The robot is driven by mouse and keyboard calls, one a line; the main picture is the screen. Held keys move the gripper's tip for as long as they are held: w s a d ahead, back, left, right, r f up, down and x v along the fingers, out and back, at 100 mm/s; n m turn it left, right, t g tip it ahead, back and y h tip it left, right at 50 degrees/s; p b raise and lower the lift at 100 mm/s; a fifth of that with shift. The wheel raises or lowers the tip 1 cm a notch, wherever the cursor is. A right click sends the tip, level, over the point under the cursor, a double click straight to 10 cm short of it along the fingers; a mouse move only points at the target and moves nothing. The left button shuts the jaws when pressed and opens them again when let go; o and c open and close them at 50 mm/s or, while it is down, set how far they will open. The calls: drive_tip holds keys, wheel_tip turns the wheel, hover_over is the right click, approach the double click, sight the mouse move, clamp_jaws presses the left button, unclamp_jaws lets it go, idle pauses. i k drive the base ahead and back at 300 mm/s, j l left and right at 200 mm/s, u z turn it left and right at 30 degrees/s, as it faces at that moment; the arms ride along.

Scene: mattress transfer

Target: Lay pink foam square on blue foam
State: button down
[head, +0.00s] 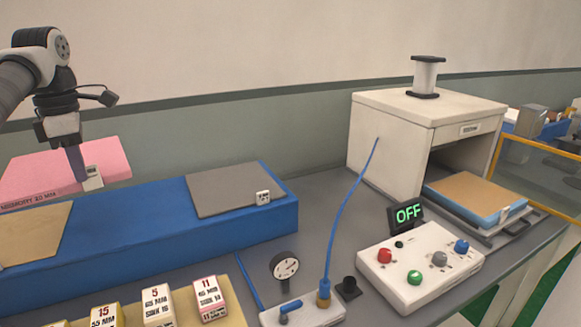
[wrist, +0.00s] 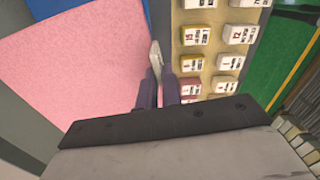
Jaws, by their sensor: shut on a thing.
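A flat pink foam square (head: 50,168) with printed lettering on its edge is at the left in the head view. It fills much of the left of the wrist view (wrist: 85,75). My gripper (head: 78,166) is shut on its edge, at a white tag (head: 92,178); the fingers also show in the wrist view (wrist: 160,92). A long blue block (head: 200,225) lies below and in front of the pink square in the head view; whether they touch is unclear. A thinner blue slab (head: 488,210) lies under a tan sheet on a tray at the right.
A grey square (head: 230,188) and a tan square (head: 35,230) lie on the long blue block. Labelled blocks (head: 158,308) stand in front. A gauge (head: 285,267), a blue hose (head: 343,205), a control box (head: 420,265) reading OFF and a cream housing (head: 395,140) stand to the right.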

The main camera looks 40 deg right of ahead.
sight(476, 192)
drive_tip(key=k+l+u, duration=0.1)
drive_tip(key=l+u, duration=0.15)
drive_tip(key=u, duration=0.2)
drive_tip(key=k+l+u, duration=0.15)
drive_tip(key=u, duration=0.25)
drive_tip(key=k+l+u, duration=0.2)
drive_tip(key=u, duration=0.25)
drive_tip(key=k+l+u, duration=0.1)
drive_tip(key=u, duration=0.35)
drive_tip(key=k+l+u, duration=0.1)
drive_tip(key=k+u, duration=0.45)
drive_tip(key=k+l+z, duration=0.15)
drive_tip(key=k+z, duration=0.15)
drive_tip(key=k, duration=0.45)
drive_tip(key=k+z, duration=0.45)
drive_tip(key=k+l+z, duration=0.2)
drive_tip(key=z, duration=0.25)
drive_tip(key=k+l+z, duration=0.3)
drive_tip(key=z, duration=0.15)
